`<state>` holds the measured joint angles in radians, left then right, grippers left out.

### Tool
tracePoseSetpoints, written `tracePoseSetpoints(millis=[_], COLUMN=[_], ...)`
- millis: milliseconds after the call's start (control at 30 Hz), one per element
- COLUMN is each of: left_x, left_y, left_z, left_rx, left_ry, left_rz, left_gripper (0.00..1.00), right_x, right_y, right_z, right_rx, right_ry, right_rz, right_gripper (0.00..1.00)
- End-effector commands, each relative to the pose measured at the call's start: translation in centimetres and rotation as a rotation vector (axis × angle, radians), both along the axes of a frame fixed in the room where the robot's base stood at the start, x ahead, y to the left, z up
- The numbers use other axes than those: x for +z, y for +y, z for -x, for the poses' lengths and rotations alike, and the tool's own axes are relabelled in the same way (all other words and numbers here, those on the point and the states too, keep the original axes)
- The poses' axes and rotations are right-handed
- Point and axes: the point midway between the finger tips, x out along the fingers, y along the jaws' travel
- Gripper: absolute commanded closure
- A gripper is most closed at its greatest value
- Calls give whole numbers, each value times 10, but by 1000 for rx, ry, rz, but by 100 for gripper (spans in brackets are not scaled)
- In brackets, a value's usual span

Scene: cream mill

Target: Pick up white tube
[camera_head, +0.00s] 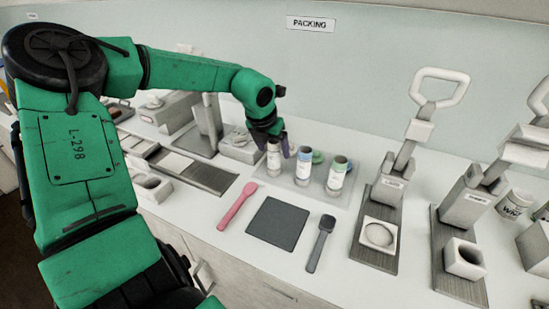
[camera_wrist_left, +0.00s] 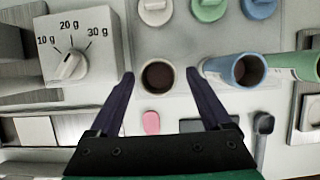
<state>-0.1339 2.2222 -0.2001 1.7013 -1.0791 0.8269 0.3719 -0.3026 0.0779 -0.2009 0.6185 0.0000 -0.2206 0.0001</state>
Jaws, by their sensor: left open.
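The white tube (camera_head: 273,161) stands upright and uncapped on a pale tray (camera_head: 298,186), at the left of a row of tubes. In the left wrist view the white tube (camera_wrist_left: 157,78) shows from above as a pale rim around a dark inside. My left gripper (camera_head: 274,143) is open over it. In the left wrist view the gripper's (camera_wrist_left: 160,75) dark fingers are on either side of the tube, with visible gaps. The lower part of the tube is hidden from above. My right gripper is not in view.
A blue-rimmed tube (camera_wrist_left: 248,70) stands close right of the right finger, with a green-rimmed tube (camera_head: 337,176) beyond it. White, green (camera_wrist_left: 208,8) and blue caps lie behind. A dosing dial (camera_wrist_left: 72,62) is left. A pink spoon (camera_head: 238,205) and dark mat (camera_head: 277,223) lie in front.

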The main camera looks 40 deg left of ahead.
Motion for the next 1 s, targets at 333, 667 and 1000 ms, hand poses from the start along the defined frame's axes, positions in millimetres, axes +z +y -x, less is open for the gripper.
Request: tracePoseSetpoints(millis=[333, 667, 1000], left_x=[-41, -42, -41], left_y=[8, 7, 7], left_z=[-20, -21, -21], left_rx=[0, 0, 0], left_ry=[1, 0, 0], left_rz=[0, 1, 1], left_gripper=[18, 63, 100], right_x=[16, 15, 15], right_y=[-1, -2, -2], right_z=[-2, -3, -3], right_rx=[1, 0, 0], right_ry=[-3, -6, -6], right_rz=[1, 2, 3], right_gripper=[50, 50, 50])
